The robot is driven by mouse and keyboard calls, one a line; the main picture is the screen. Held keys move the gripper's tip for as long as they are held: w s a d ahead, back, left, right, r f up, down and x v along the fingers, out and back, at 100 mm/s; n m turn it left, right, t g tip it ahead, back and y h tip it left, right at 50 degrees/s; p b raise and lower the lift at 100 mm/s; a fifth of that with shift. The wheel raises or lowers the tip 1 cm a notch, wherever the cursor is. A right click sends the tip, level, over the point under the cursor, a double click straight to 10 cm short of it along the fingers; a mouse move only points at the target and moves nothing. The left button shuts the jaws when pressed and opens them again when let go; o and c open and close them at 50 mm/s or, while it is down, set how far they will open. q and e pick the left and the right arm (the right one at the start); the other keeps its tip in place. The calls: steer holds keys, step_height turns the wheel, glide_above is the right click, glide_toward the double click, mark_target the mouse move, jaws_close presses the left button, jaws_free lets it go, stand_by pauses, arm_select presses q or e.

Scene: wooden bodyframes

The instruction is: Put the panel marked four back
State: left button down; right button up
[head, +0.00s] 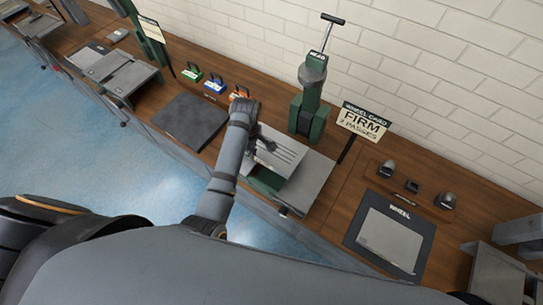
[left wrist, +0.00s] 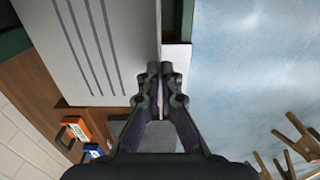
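A light grey panel (head: 281,152) with dark parallel grooves sits tilted over a green-sided box (head: 265,181) on the bench in the head view. My left gripper (head: 262,143) is at the panel's left side. In the left wrist view its fingertips (left wrist: 160,70) are close together with the panel's thin edge between them. A flat grey plate (head: 306,183) lies just right of the panel. My right gripper is not in view.
A green press (head: 309,92) stands behind the box, beside a FIRM sign (head: 362,123). Green, blue and orange handled blocks (head: 213,85) stand at the back. A dark mat (head: 190,118) lies left and a WHEEL plate (head: 391,236) right. The blue floor is open in front.

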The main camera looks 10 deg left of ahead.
arm_select(q)
steer(key=shift+r, duration=2.2)
